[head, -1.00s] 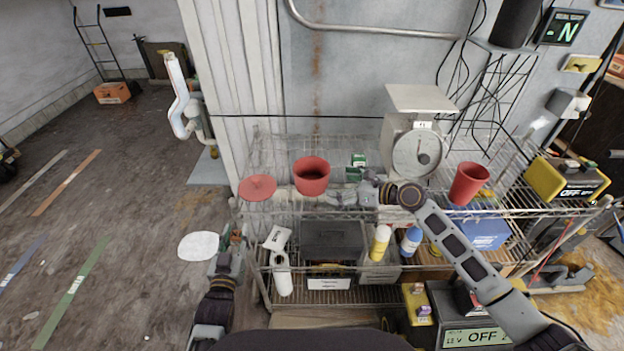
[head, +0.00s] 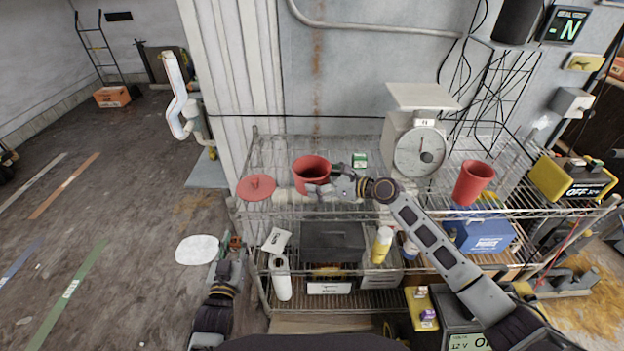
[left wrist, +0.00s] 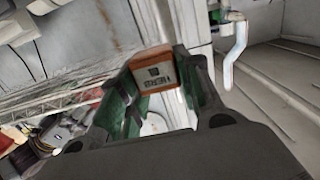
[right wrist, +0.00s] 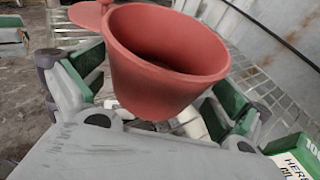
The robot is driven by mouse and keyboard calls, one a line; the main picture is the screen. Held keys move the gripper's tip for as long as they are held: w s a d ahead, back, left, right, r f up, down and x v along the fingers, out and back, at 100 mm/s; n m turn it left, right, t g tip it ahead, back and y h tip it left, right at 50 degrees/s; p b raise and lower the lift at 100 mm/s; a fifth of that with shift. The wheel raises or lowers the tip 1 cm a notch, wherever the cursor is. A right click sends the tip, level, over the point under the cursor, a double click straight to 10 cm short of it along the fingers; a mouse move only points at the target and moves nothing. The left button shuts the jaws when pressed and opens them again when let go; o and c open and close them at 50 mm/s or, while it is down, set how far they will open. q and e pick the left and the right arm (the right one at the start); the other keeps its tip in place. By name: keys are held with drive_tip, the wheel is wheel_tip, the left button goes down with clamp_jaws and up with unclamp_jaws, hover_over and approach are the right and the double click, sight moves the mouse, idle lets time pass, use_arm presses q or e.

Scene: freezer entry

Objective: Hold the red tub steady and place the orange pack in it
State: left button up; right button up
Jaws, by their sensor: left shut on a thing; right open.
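The red tub (head: 311,172) stands upright and looks empty on the left part of the wire shelf's top. My right gripper (head: 328,188) is open at the tub's right front side. In the right wrist view the tub (right wrist: 165,65) sits between the spread fingers of the right gripper (right wrist: 150,95); contact cannot be told. My left gripper (head: 232,246) is low, left of the shelf. In the left wrist view it (left wrist: 158,90) is shut on the small orange pack (left wrist: 158,75), whose printed label shows.
A flat red lid-like disc (head: 257,188) lies left of the tub. A green-white box (head: 360,160) stands behind the right gripper. A scale (head: 418,145) and another red cup (head: 472,183) stand further right. Bottles and bins fill the lower shelf.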

use_arm(q)
drive_tip(key=shift+r, duration=0.3)
use_arm(e)
drive_tip(key=shift+x, duration=1.25)
drive_tip(key=c, duration=0.3)
use_arm(q)
drive_tip(key=shift+r, duration=0.1)
